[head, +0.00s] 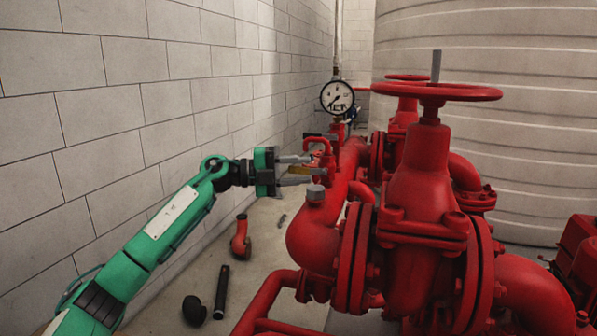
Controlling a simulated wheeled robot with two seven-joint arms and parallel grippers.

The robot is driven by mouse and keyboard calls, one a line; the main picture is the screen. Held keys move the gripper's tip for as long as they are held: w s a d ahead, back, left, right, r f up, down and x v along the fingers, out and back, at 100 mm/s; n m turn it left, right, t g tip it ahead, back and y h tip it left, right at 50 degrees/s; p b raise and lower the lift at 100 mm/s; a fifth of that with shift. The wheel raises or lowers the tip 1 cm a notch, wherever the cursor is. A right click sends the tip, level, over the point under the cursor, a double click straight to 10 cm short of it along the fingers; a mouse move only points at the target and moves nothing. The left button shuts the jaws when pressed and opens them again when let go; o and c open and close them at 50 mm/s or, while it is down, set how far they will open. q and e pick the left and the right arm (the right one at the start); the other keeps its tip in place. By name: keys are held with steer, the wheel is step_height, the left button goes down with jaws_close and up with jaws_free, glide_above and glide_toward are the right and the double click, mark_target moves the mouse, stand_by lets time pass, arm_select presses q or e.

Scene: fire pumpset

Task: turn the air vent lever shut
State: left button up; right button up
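My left gripper (303,170) reaches in from the left, green and black with grey fingers. Its fingers are apart, one above the other, beside the red pipework. A thin brass-yellow bar (305,170) shows between the fingers, with visible gaps above and below it; it looks like the air vent lever, though I cannot be sure at this size. A red curved fitting (318,145) stands just above and behind the fingertips. My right gripper is not in view.
A pressure gauge (337,97) stands above the pipe. A red gate valve with a handwheel (433,92) fills the right. A block wall (120,110) runs along the left. A red elbow fitting (240,240) and a black bar (222,290) lie on the floor.

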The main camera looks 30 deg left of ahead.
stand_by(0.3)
